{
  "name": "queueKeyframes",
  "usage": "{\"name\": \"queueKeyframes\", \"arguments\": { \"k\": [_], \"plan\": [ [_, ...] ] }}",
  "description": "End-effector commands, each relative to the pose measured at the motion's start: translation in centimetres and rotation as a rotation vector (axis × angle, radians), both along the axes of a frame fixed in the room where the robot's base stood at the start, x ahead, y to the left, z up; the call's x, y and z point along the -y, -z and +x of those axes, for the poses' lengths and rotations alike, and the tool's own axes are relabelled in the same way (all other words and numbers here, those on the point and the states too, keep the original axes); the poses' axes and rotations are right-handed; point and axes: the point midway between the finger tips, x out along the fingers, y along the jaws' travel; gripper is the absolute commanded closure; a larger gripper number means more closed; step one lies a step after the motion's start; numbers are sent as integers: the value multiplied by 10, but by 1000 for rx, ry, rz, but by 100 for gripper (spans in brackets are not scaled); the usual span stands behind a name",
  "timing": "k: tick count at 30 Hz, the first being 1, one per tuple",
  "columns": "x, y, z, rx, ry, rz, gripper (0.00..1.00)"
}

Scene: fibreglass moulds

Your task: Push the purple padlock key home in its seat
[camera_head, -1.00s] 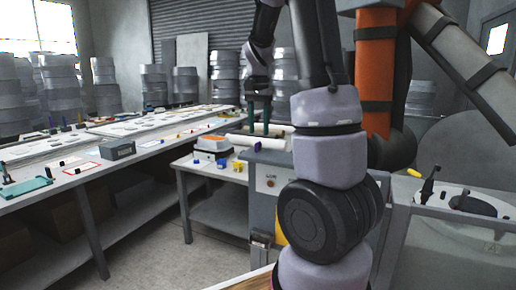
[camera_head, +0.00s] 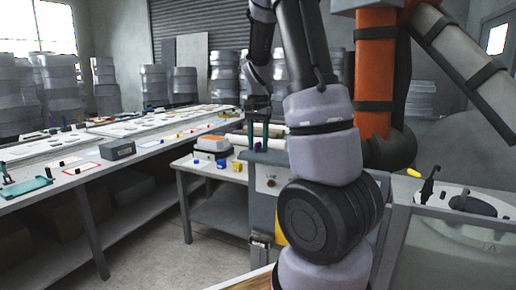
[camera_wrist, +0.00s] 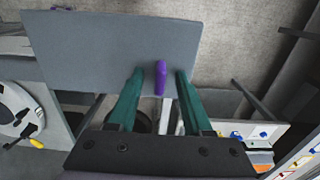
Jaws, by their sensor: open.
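The purple padlock key (camera_wrist: 160,78) stands between my two green fingers in the wrist view, with a gap on each side. It also shows as a small dark purple spot (camera_head: 258,146) in the head view, at the top of a grey cabinet (camera_head: 269,208). My gripper (camera_wrist: 160,72) is open, its fingertips on either side of the key and not closed on it. The head view also shows my gripper (camera_head: 258,148) low at the cabinet top. The seat is not clearly visible, so I cannot tell how deep the key sits.
A long bench (camera_head: 90,178) with moulds and tools runs along the left. A yellow-handled tool (camera_head: 414,173) lies at the right.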

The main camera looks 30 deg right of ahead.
Motion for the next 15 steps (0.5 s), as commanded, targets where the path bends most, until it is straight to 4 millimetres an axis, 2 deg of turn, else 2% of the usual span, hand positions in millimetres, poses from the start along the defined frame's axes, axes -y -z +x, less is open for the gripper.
{"name": "queueKeyframes", "arguments": {
  "k": [5, 7, 9, 10, 15],
  "plan": [
    [0, 0, 0, 0, 0, 0, 50],
    [0, 0, 0, 0, 0, 0, 69],
    [0, 0, 0, 0, 0, 0, 96],
    [0, 0, 0, 0, 0, 0, 100],
    [0, 0, 0, 0, 0, 0, 100]
  ]
}}
